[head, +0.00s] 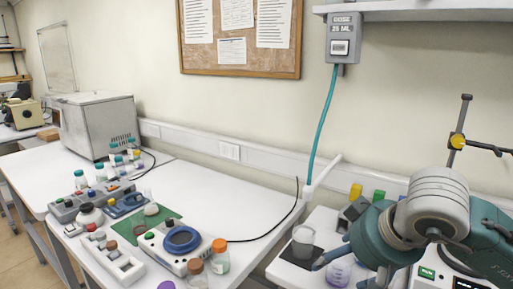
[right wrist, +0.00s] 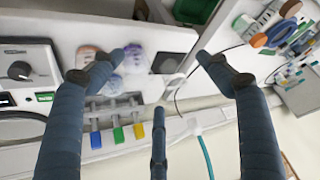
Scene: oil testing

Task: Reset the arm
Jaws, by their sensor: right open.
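My right arm comes in at the lower right of the head view, with its dark blue-grey gripper (head: 348,262) above the right-hand bench. In the right wrist view the gripper (right wrist: 143,66) has its fingers spread wide, with nothing held between them. A clear beaker (head: 303,240) stands just left of the gripper, and a flask with purple liquid (head: 338,272) shows partly below the fingers. In the right wrist view, small glass vessels (right wrist: 112,84) lie beyond the fingertips, apart from them. My left gripper is not in view.
A dosing box (head: 342,47) with a teal hose hangs on the wall. A retort stand (head: 457,140) rises behind my right arm.

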